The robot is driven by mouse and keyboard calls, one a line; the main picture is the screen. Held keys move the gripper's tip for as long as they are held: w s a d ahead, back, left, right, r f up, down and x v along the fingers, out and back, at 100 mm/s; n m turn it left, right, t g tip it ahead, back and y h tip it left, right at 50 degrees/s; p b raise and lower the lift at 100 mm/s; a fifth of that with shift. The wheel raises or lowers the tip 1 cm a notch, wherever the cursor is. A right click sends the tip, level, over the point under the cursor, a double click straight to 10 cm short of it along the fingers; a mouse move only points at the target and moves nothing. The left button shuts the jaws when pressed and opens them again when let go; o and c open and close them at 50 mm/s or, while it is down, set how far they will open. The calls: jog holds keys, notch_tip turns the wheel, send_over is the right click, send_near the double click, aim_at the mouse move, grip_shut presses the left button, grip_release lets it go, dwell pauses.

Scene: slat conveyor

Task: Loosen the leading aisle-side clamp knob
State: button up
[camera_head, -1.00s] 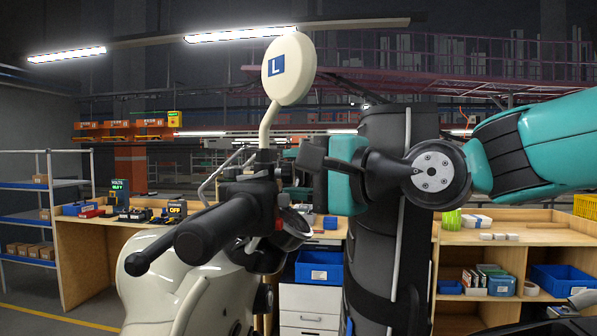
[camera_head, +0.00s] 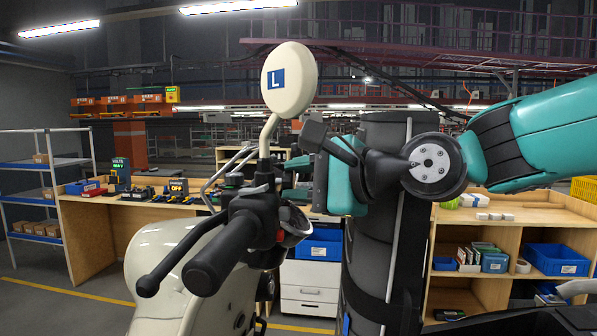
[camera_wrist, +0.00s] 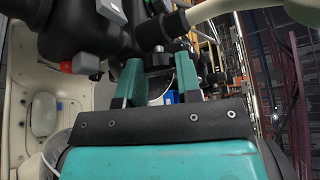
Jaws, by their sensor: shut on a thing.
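My gripper (camera_wrist: 158,82) shows in the wrist view with two teal fingers set apart. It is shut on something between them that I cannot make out. In the head view my gripper (camera_head: 298,178) is beside the cream scooter's round headed mirror stem, behind the black handlebar grip (camera_head: 218,264). The scooter (camera_head: 165,262) has a cream body and a cream mirror (camera_head: 289,79) with a blue L plate. In the wrist view dark handlebar parts (camera_wrist: 90,30) lie close by, left of and above the fingers. I cannot pick out a clamp knob in either view.
Wooden workbenches stand behind, with a blue bin (camera_head: 319,243) over white drawers (camera_head: 308,282). A shelving rack (camera_head: 40,165) is at the left. Open floor shows at the lower left.

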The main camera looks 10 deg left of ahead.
jog(key=o, duration=0.9)
jog(key=shift+o, duration=0.2)
jog(key=b+v, duration=0.6)
jog(key=v, duration=1.1)
jog(key=shift+d+b, duration=0.25)
jog(key=shift+b, duration=0.15)
jog(key=c, duration=0.3)
